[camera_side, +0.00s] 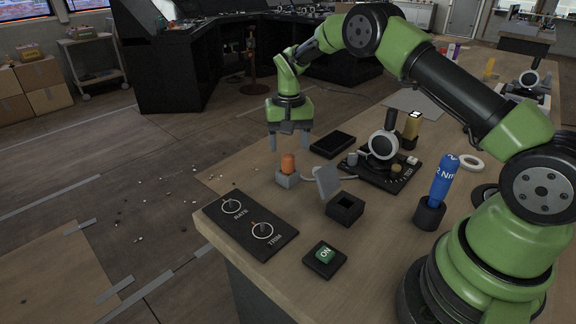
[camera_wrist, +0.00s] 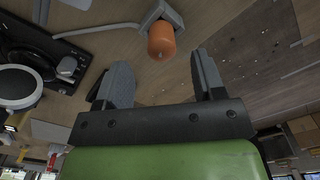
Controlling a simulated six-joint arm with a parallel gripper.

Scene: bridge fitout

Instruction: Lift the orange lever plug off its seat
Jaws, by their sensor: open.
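The orange lever plug (camera_side: 288,163) stands upright on its grey seat (camera_side: 287,180) near the left edge of the table. In the wrist view the orange plug (camera_wrist: 161,42) and its grey seat (camera_wrist: 160,13) lie just beyond the fingertips. My gripper (camera_side: 288,147) is open and empty, its fingers pointing down above and behind the plug in the side view. In the wrist view my gripper (camera_wrist: 160,72) has its two fingers wide apart, with the plug between them in the picture but apart from both.
A grey cable runs from the seat to a black lever unit (camera_side: 385,170). A tilted grey plate (camera_side: 327,182), a black open box (camera_side: 345,208), a dial panel (camera_side: 250,224) and a green ON button (camera_side: 325,255) stand nearby. A flat black tray (camera_side: 332,145) lies behind.

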